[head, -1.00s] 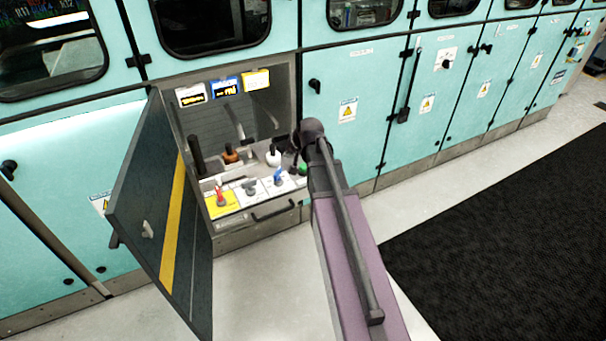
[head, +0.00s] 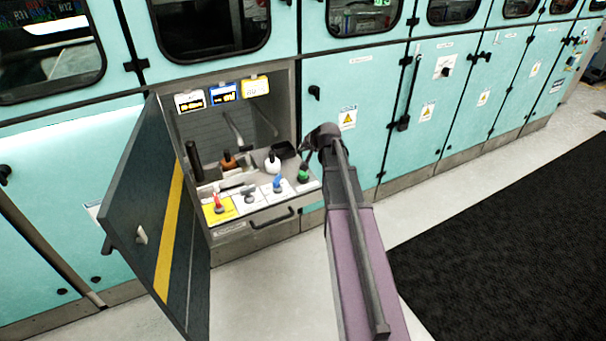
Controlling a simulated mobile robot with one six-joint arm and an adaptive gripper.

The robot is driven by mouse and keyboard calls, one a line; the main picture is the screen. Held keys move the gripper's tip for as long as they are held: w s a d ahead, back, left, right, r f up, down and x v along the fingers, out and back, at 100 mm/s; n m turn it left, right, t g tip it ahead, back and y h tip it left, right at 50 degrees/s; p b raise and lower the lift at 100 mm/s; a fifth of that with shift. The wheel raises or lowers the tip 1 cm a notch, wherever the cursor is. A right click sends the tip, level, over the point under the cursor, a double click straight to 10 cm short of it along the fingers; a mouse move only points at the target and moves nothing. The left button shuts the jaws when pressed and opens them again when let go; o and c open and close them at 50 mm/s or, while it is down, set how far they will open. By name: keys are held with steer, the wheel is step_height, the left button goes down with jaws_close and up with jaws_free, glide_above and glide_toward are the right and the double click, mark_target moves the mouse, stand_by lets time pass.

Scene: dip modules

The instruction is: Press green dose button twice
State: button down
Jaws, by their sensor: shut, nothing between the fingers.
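The green dose button (head: 303,172) is a green knob on a dark base. It sits at the right end of a row of controls on a tray in the open cabinet bay. My gripper (head: 307,151) is a small dark shape at the far end of my arm, just above and slightly right of the green button. It looks shut and empty, and a gap shows between it and the button. My wrist partly hides the fingers.
Red (head: 218,203), grey (head: 249,195) and blue (head: 278,184) controls stand left of the green button. An open dark door (head: 145,215) with a yellow stripe stands at the left. Floor in front is clear.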

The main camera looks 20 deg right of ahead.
mark_target(303, 173)
steer(key=shift+f+b, duration=4.05)
steer(key=shift+f, duration=0.15)
steer(key=shift+f+b, duration=1)
steer(key=shift+b, duration=0.05)
steer(key=shift+r, duration=0.2)
steer(key=shift+r+p, duration=0.85)
steer(key=shift+p, duration=0.2)
steer(key=shift+r+p, duration=2.5)
steer(key=shift+p, duration=0.05)
